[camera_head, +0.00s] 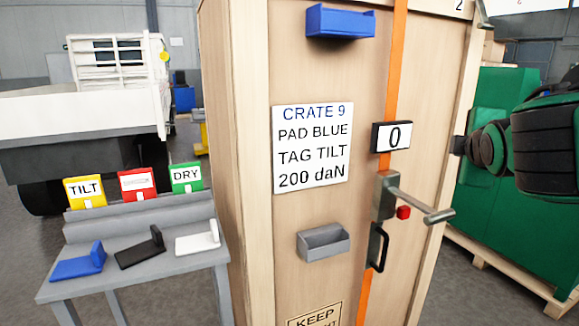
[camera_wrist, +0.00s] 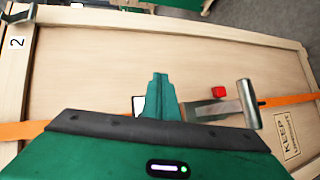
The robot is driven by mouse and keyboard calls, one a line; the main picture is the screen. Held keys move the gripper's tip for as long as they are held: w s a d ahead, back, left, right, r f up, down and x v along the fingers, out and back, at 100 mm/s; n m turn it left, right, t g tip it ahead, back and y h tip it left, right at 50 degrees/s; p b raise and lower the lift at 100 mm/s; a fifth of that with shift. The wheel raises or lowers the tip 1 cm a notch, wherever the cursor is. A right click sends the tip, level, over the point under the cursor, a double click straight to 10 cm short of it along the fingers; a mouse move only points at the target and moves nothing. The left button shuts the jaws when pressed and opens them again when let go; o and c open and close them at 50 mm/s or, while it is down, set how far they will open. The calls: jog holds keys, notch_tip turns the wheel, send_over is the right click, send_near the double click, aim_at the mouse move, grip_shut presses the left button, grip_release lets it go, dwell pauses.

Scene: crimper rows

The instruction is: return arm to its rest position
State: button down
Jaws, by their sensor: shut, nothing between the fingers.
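My gripper (camera_wrist: 159,82) shows in the wrist view as green fingers, shut and empty, in front of the crate face. In the head view my green and black arm comes in from the right edge, and the fingers cannot be made out there. The wooden crate (camera_head: 250,130) stands upright in the middle. Its orange strap (camera_head: 396,60) runs down the front through a tensioner with a metal lever (camera_head: 420,205), which points right. The lever also shows in the wrist view (camera_wrist: 248,103), right of my fingers and apart from them in the picture. The display (camera_head: 394,137) reads 0.
A grey bench (camera_head: 140,276) at left holds blue, black and white pads, with yellow, red and green tag boxes behind. The crate bears a blue bin (camera_head: 340,22), a grey bin (camera_head: 323,242) and a sign (camera_head: 312,147). A green machine (camera_head: 490,215) stands at right.

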jog(key=s+d+f+m+g+y, duration=0.1)
jog(key=s+d+f+m+g, duration=0.4)
jog(key=f, duration=0.4)
jog(key=s+d+f+m+g, duration=0.3)
jog(key=s+f+m, duration=0.2)
jog(key=s+f, duration=0.3)
jog(key=s+a+f+m+g+y, duration=0.1)
jog(key=s+f+m+g+y, duration=0.1)
jog(key=s, duration=0.6)
jog(key=s+a+f+m+g+y, duration=0.2)
jog(key=s+f+m+g, duration=0.2)
jog(key=s+f+m, duration=0.3)
jog(key=shift+s+m, duration=0.5)
jog(key=shift+s, duration=0.25)
jog(key=shift+f, duration=0.1)
jog(key=shift+w+f, duration=0.25)
jog(key=shift+w, duration=0.4)
